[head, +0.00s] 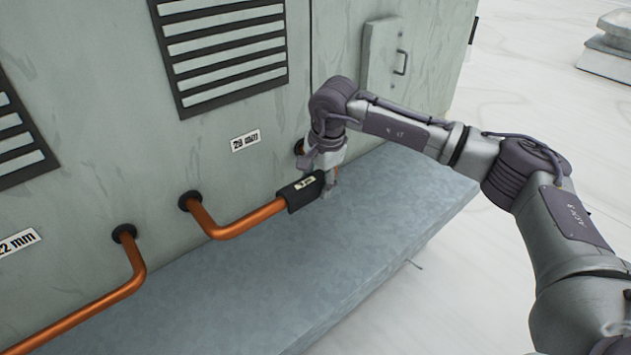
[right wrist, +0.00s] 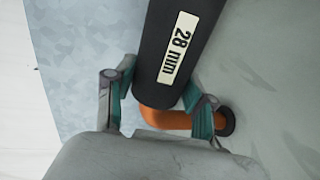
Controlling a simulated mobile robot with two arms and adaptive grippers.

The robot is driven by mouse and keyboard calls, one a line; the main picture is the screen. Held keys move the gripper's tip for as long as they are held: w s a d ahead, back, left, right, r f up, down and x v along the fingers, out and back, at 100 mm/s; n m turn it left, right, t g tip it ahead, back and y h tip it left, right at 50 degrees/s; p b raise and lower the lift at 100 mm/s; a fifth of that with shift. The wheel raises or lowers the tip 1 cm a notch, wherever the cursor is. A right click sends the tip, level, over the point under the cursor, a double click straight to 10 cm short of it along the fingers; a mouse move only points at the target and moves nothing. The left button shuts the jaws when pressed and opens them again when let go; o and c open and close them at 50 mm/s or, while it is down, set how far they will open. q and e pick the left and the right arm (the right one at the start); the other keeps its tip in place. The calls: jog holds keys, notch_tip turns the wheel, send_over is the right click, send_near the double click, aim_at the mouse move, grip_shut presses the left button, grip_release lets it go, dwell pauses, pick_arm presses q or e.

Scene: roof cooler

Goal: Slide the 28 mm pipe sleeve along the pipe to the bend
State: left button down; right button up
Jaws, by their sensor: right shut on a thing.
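The black pipe sleeve (head: 302,191), labelled 28 mm, is around the right part of the copper pipe (head: 248,219). It also shows in the right wrist view (right wrist: 182,45). My right gripper (head: 328,186) is shut on the sleeve at its right end, with one finger on each side. In the right wrist view, orange pipe (right wrist: 165,118) comes out of the sleeve's near end and turns toward a dark wall collar (right wrist: 226,121), close to that end. My gripper mostly hides this bend in the head view. The left gripper is not in view.
A grey-green cabinet wall with louvred vents (head: 222,50) stands behind the pipe. A 28 mm plate (head: 245,141) is on it. A second copper pipe (head: 100,302) runs at the lower left. The grey ledge (head: 390,215) below is clear.

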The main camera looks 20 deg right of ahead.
jog(key=shift+w+d, duration=0.15)
jog(key=shift+d, duration=0.4)
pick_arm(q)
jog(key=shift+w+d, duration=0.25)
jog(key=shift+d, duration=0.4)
pick_arm(e)
jog(key=shift+a, duration=0.1)
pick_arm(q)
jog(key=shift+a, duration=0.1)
pick_arm(e)
jog(key=shift+a, duration=0.1)
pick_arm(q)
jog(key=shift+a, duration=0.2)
pick_arm(e)
jog(key=o, duration=1.2)
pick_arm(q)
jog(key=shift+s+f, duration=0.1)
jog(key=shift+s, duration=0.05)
pick_arm(e)
jog(key=shift+r, duration=0.1)
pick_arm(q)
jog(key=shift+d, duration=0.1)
pick_arm(e)
jog(key=v, duration=1.2)
